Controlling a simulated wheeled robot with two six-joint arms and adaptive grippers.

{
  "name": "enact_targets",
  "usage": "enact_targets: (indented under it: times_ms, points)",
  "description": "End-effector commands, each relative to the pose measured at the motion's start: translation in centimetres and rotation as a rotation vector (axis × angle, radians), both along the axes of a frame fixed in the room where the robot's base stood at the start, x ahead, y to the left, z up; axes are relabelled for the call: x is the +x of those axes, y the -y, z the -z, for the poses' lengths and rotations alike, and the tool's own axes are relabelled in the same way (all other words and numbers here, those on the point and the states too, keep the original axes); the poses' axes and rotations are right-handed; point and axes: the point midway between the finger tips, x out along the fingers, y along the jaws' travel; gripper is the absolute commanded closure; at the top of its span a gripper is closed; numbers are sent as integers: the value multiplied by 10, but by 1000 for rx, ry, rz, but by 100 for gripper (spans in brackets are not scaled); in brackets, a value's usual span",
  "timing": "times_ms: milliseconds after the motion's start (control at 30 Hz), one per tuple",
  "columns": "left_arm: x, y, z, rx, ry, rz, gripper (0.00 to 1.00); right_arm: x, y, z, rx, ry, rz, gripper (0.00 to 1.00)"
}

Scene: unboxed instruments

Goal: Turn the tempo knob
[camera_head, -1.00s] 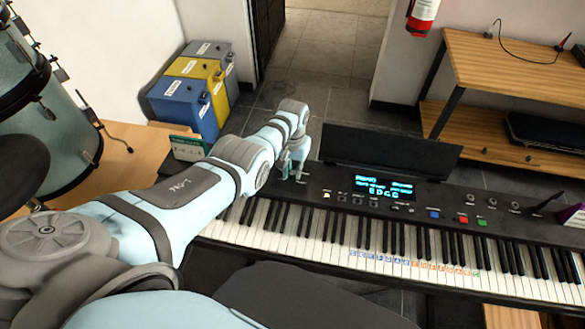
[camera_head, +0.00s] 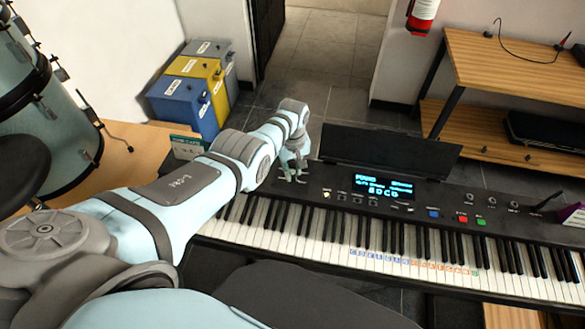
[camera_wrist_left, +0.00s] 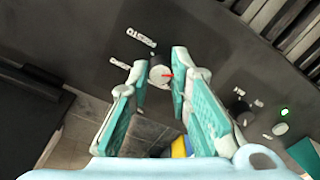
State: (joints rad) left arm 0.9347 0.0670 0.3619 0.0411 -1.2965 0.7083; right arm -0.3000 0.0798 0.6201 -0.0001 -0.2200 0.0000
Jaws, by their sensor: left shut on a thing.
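The tempo knob (camera_wrist_left: 159,75) is a small, pale, round knob with a red pointer mark on the dark keyboard panel. In the left wrist view it sits between the fingertips of my left gripper (camera_wrist_left: 160,76), which is shut on it. In the head view my left gripper (camera_head: 291,174) is down at the left part of the panel, and hides the knob. The keyboard (camera_head: 260,221) has a lit blue display (camera_head: 382,187) right of the gripper. My right gripper is not in view.
A black music stand (camera_head: 390,150) rises behind the display. Other small controls (camera_wrist_left: 281,129) lie on the panel near the gripper. Battery-like boxes (camera_head: 184,104) stand on the floor behind, and a wooden shelf (camera_head: 497,66) stands at the back right.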

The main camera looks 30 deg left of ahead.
Motion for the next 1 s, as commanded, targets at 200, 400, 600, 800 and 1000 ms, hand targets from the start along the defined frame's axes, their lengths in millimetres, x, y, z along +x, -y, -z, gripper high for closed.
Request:
enact_targets:
  times_ms: [200,400,600,800,1000]
  points:
    - [-3,1,3,-1,-10,-20,100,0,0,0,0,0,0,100]
    - [-4,1,3,-2,-11,-20,100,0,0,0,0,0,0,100]
    - [-3,1,3,-2,-9,-20,66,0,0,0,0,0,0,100]
    - [-2,0,1,-1,-5,-19,61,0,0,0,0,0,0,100]
    - [0,0,-2,0,-1,-19,61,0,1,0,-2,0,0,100]
